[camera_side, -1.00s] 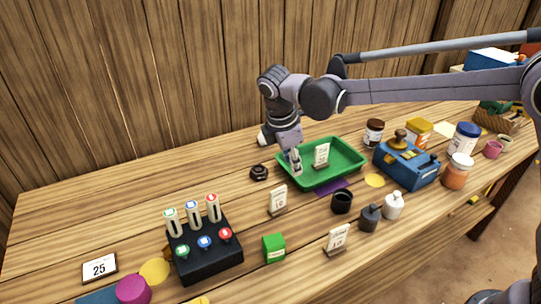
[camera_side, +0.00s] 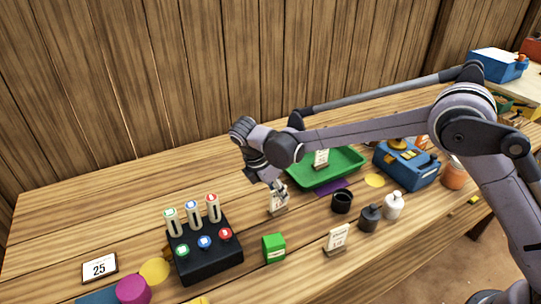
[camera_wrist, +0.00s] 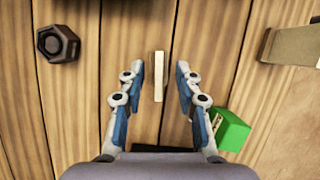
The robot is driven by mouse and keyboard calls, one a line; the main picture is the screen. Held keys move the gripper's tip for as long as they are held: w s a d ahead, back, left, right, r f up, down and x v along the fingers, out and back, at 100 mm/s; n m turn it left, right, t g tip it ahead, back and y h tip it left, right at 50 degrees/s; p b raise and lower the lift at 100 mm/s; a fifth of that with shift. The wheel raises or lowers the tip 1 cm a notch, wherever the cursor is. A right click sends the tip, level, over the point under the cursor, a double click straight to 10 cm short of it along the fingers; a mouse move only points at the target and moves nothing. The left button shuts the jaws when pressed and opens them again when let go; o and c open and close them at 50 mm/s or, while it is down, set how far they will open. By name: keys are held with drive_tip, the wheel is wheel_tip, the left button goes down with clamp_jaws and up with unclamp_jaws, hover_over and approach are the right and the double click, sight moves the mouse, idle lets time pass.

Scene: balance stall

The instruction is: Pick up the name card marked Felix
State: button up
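A small white name card (camera_side: 279,204) on a wooden foot stands on the table in the side view, right under my gripper (camera_side: 274,186). A second card (camera_side: 337,238) stands nearer the front edge, and a third (camera_side: 321,159) stands in the green tray. The writing on the cards is too small to read. In the wrist view my gripper (camera_wrist: 161,70) is open, and a pale narrow upright thing (camera_wrist: 158,77), likely the nearest card seen from above, lies between the fingers with gaps on both sides. Its face is hidden there.
The green tray (camera_side: 346,176) is behind to the right. A green box (camera_side: 274,247) and a black box with levers (camera_side: 209,258) are in front; the green box (camera_wrist: 229,130) is close to the right finger. A dark hexagonal piece (camera_wrist: 57,43) lies left.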

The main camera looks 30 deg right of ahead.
sight(282, 206)
drive_tip(key=x, duration=0.5)
drive_tip(key=shift+w, duration=0.1)
drive_tip(key=shift+c, duration=0.3)
drive_tip(key=shift+r, duration=0.1)
clamp_jaws()
